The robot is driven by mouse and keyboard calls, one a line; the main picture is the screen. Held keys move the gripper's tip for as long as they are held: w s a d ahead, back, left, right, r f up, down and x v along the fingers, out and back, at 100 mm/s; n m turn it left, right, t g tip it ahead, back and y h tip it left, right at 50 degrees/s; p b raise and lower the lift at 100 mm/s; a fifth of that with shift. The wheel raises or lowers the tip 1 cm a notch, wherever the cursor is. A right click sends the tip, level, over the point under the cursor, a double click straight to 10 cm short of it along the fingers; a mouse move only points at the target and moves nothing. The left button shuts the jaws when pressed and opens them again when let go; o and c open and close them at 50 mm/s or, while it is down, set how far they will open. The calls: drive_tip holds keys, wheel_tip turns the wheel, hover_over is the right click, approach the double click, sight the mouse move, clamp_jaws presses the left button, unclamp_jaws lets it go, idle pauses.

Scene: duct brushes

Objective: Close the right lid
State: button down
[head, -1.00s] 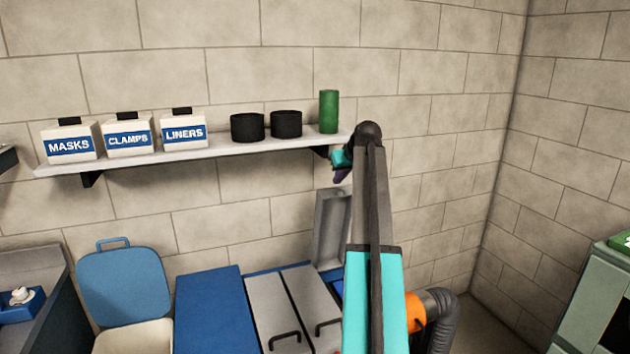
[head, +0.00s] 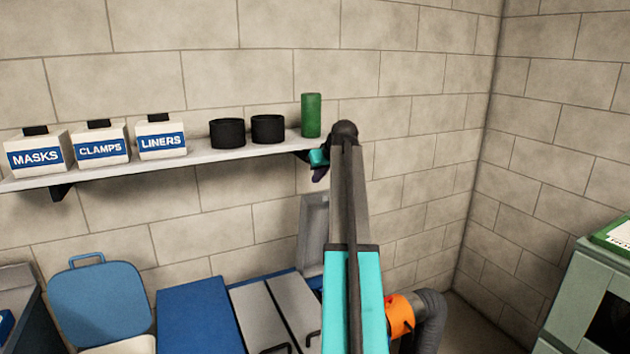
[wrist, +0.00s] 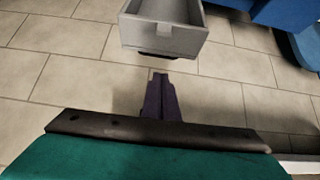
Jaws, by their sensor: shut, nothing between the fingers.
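The right lid (head: 313,237) is a grey, shallow panel standing raised at the right end of the blue bench. My arm partly hides it in the head view. In the wrist view a hollow grey shape with a dark handle under its edge, apparently this lid (wrist: 162,37), lies ahead of my fingertips. My gripper (head: 319,174) is up by the right end of the shelf, above the raised lid. Its purple fingers (wrist: 160,80) are together and empty, with a gap between them and the grey shape in the wrist view.
Two flat grey lids with black handles lie beside the blue panel (head: 199,315). A blue-lidded bin (head: 98,300) stands open at left. The wall shelf (head: 225,157) holds boxes, black rings and a green cylinder (head: 311,115). An orange-collared hose (head: 401,314) is at lower right.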

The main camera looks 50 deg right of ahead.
drive_tip(key=p+x, duration=0.2)
drive_tip(key=x, duration=0.7)
drive_tip(key=shift+f, duration=0.1)
drive_tip(key=shift+a, duration=0.15)
idle(0.4)
